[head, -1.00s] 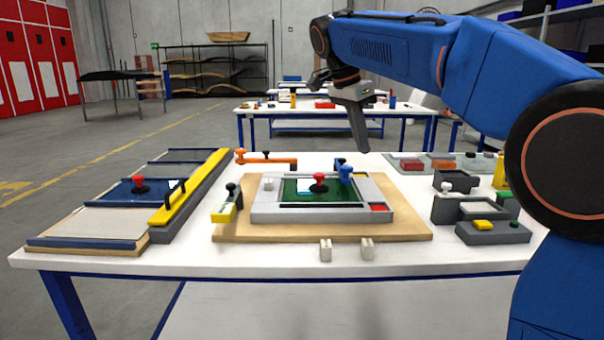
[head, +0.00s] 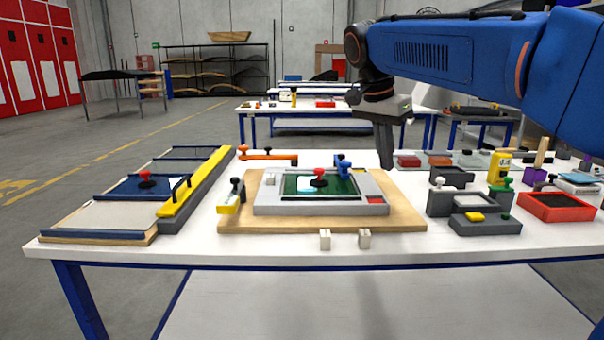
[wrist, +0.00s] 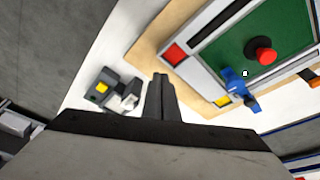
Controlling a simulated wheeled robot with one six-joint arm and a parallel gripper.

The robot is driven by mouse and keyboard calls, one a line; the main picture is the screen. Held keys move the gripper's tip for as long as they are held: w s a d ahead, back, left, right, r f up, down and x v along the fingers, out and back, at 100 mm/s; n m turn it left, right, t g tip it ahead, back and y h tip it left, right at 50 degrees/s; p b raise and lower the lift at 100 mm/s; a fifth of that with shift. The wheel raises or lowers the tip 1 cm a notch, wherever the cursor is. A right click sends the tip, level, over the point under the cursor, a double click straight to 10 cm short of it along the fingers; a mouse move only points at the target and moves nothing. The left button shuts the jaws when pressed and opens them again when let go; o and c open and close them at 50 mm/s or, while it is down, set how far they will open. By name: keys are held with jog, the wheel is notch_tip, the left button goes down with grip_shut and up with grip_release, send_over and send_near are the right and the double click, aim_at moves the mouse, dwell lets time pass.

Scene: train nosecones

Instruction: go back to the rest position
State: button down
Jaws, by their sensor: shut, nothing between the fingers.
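My gripper (head: 386,158) hangs from the blue arm above the back right part of the white table (head: 330,258), pointing down. Its fingers are shut with nothing between them. In the wrist view my gripper (wrist: 160,82) shows its closed fingers over the white table top, apart from the fixture. The grey frame fixture (head: 265,208) with a green panel (head: 335,187) and a red knob (head: 319,173) sits on a wooden board (head: 405,218) to the left of the gripper. A blue clamp (head: 343,167) stands at its back edge.
A yellow bar (head: 196,186) and panels lie at the left. Air above the table's middle is clear.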

jog(key=s+d+f+n+t+y, duration=0.1)
jog(key=s+d+f+n, duration=0.2)
jog(key=s+f, duration=0.6)
jog(key=s+d+f+n+t+y, duration=0.1)
jog(key=s+d+f+n, duration=0.2)
jog(key=s+f, duration=0.6)
jog(key=s+d+f+n+t, duration=0.1)
jog(key=s+d+f+n, duration=0.2)
jog(key=s+f, duration=0.6)
jog(key=shift+s+d+f+n+y, duration=0.15)
jog(key=shift+s+d+n+y, duration=0.25)
jog(key=shift+s+n, duration=0.55)
jog(key=shift+w, duration=0.1)
